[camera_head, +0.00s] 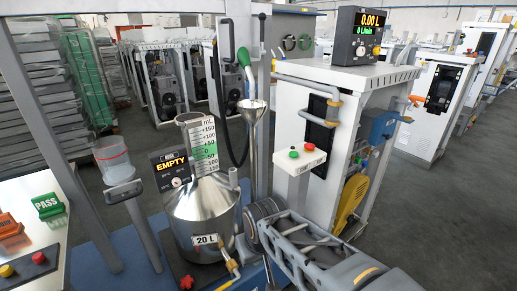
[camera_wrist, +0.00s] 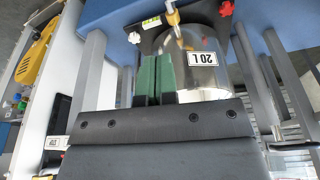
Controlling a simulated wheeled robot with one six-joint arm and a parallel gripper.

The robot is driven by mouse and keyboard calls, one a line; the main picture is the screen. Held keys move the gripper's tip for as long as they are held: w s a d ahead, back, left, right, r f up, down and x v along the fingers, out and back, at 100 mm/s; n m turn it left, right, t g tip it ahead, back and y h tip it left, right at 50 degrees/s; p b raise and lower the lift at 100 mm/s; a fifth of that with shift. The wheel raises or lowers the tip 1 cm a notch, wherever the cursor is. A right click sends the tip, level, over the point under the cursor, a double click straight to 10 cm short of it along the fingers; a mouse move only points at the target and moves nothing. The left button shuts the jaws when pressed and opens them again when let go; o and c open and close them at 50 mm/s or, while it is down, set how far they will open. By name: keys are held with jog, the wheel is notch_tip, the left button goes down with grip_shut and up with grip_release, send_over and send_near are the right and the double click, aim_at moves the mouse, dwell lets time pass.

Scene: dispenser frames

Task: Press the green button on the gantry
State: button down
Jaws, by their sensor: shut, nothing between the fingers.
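The green button (camera_head: 294,154) sits on top of a small white box on a post, beside a red button (camera_head: 309,147), in the head view. This control box (camera_head: 300,164) stands in front of the white dispenser cabinet. My gripper's two green fingers (camera_wrist: 153,58) are shut together and empty in the wrist view, in front of the steel 20 L vessel (camera_wrist: 205,70). In the head view my arm comes from the lower right and its wrist is below the control box, near the vessel (camera_head: 203,215); the fingertips are not clear there. I cannot make out the green button in the wrist view.
A grey post with a handle (camera_head: 132,205) stands left of the vessel. A table at far left holds a PASS sign (camera_head: 48,204) and a box with yellow and red buttons (camera_head: 28,265). The dispenser cabinet (camera_head: 330,200) stands behind my arm.

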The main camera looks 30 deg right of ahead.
jog(key=shift+w+d, duration=0.1)
jog(key=w+d+r+m+t+y+p, duration=0.1)
jog(key=w+d+r+m+p, duration=0.3)
jog(key=w+r+m+p, duration=0.5)
jog(key=w+d+r+m+t+y+p, duration=0.15)
jog(key=w+d+r+m+p, duration=0.35)
jog(key=m, duration=0.6)
jog(key=w+d+r+m+t+p, duration=0.1)
jog(key=w+d+r+m+p, duration=0.1)
jog(key=d+m, duration=0.4)
jog(key=w+d+r+m+t+p, duration=0.1)
jog(key=w+d+r+m+p, duration=0.2)
jog(key=m, duration=0.5)
jog(key=w+d+r+m+t+p, duration=0.1)
jog(key=w+d+r+m+p, duration=0.1)
jog(key=w+d+m, duration=0.3)
jog(key=d+m+p, duration=0.1)
jog(key=d+m, duration=0.1)
jog(key=d, duration=0.1)
jog(key=shift+w+d+r+m+p, duration=0.25)
jog(key=shift+w+d+m+p, duration=0.05)
jog(key=shift+d+m+p, duration=0.1)
jog(key=shift+f, duration=0.2)
